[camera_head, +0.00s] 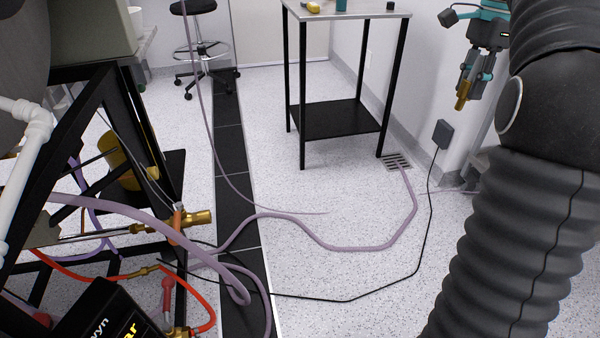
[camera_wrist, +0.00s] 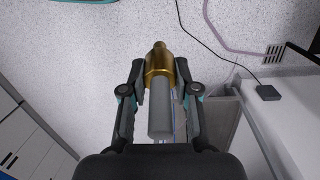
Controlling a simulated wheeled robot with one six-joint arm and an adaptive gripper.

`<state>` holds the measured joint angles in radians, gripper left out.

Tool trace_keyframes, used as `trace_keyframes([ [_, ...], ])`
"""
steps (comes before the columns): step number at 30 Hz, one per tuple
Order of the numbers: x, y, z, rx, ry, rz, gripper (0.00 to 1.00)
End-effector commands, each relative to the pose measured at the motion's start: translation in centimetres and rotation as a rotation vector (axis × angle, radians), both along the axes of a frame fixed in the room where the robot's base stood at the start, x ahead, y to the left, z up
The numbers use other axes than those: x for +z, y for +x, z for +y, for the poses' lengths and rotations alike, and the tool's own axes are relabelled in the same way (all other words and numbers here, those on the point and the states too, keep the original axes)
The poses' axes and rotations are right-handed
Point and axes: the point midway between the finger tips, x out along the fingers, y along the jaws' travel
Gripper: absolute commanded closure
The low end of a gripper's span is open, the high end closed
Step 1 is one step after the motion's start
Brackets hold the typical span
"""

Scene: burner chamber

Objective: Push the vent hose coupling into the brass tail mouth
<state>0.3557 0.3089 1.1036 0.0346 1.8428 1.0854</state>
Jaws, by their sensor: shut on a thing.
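My gripper (camera_head: 468,78) is at the upper right in the head view, high beside the wall and pointing down. In the wrist view my gripper (camera_wrist: 160,76) is shut on the coupling (camera_wrist: 160,66), a brass piece with a narrower tip and a grey cylindrical body. The coupling's brass end (camera_head: 461,97) also shows below the fingers in the head view. A brass fitting (camera_head: 199,218) sits on the frame at the left, far from my gripper. It looks like the brass tail, but I cannot see into its mouth.
A black-framed rig (camera_head: 125,100) stands at the left. Purple hoses (camera_head: 350,247) and a black cable (camera_head: 345,300) lie across the floor. A small table (camera_head: 345,118) stands at the back, with a floor drain (camera_head: 397,162) beside it. Speckled floor in the middle is mostly open.

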Motion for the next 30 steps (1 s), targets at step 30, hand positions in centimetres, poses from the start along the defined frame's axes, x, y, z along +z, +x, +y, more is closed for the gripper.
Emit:
trace_keyframes([
  [30,-31.2,-0.7,39.1,-0.19,1.13,0.513,1.0],
])
